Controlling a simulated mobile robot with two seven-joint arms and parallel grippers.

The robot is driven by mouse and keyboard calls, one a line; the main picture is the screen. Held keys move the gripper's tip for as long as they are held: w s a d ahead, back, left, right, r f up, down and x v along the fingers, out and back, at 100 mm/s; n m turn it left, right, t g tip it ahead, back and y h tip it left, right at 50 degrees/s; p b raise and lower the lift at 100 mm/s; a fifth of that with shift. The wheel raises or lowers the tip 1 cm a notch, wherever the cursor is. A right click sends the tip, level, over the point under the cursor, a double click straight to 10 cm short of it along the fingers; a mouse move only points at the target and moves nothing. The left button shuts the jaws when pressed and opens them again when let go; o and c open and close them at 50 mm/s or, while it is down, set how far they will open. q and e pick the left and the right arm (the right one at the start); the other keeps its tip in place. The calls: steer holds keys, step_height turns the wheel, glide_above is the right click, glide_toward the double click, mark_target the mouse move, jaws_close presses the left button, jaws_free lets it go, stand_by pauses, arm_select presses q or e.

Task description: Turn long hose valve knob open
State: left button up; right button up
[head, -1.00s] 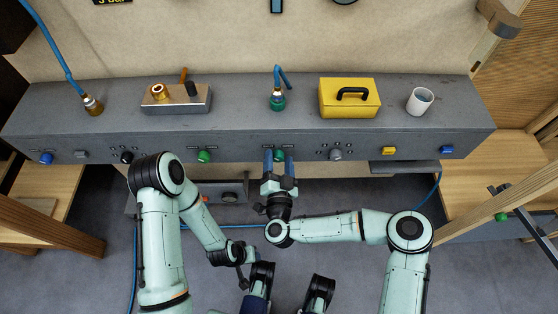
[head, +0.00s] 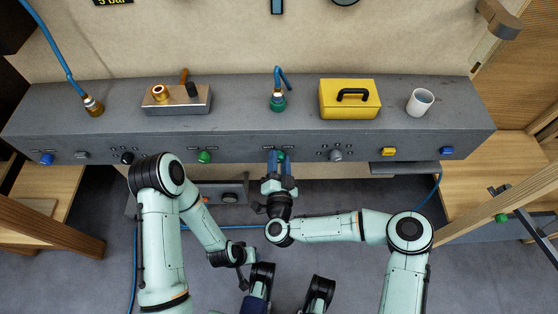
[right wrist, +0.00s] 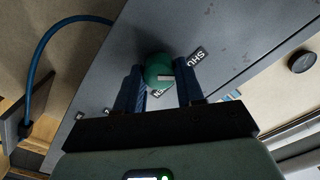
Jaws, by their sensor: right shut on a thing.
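A round green knob (right wrist: 158,68) with a white mark sits on the grey console's front face. In the right wrist view it is between my right gripper's blue fingers (right wrist: 160,92). In the head view the right gripper (head: 278,165) reaches up to the green knob (head: 281,155), mostly hidden by its fingers, and is shut on it. Labels beside the knob are partly covered; one starts "SHU" (right wrist: 195,58). Another green knob (head: 204,156) is farther left. My left arm's end (head: 240,279) hangs low, well away from the console; its fingers are unclear.
The grey console (head: 240,120) carries a blue hose on a green fitting (head: 278,101), a yellow box (head: 349,98), a white cup (head: 420,101) and a metal block (head: 177,99). Other knobs line its front. A blue hose (right wrist: 38,60) curves nearby in the wrist view.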

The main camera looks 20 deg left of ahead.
steer(key=m, duration=0.7)
steer(key=shift+d, duration=0.1)
steer(key=m, duration=0.4)
steer(key=shift+f+m, duration=0.15)
steer(key=shift+m, duration=0.15)
arm_select(q)
steer(key=shift+w+a+f+b, duration=0.35)
steer(key=shift+w+f+b, duration=0.15)
steer(key=shift+w, duration=0.2)
arm_select(e)
steer(key=m, duration=0.5)
steer(key=shift+m, duration=0.3)
steer(key=o, duration=1)
steer(key=shift+o, duration=0.2)
